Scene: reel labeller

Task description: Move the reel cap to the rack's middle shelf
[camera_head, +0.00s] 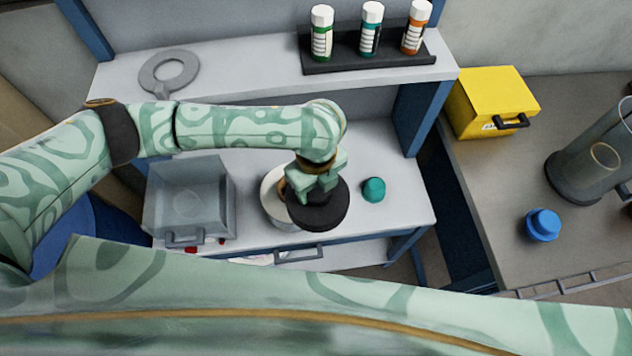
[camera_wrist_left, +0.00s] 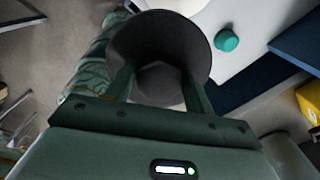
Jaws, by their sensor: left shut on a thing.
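The reel cap, a dark round disc with a raised grip (camera_head: 318,214), is held by my left gripper (camera_head: 318,184). In the left wrist view the cap (camera_wrist_left: 160,35) shows between the two fingers, which are shut on its grip. The cap appears above the front part of the rack's middle shelf (camera_head: 395,207) and overlaps a white round container (camera_head: 275,212) there; whether they touch is unclear. My right gripper is not in view.
A clear bin (camera_head: 188,205) stands left on the middle shelf, and a teal knob-like piece (camera_head: 374,190) right. The upper shelf (camera_head: 240,85) bears a grey ring (camera_head: 170,72) and a bottle tray (camera_head: 368,58). A side table holds a yellow box (camera_head: 490,95) and blue piece (camera_head: 543,226).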

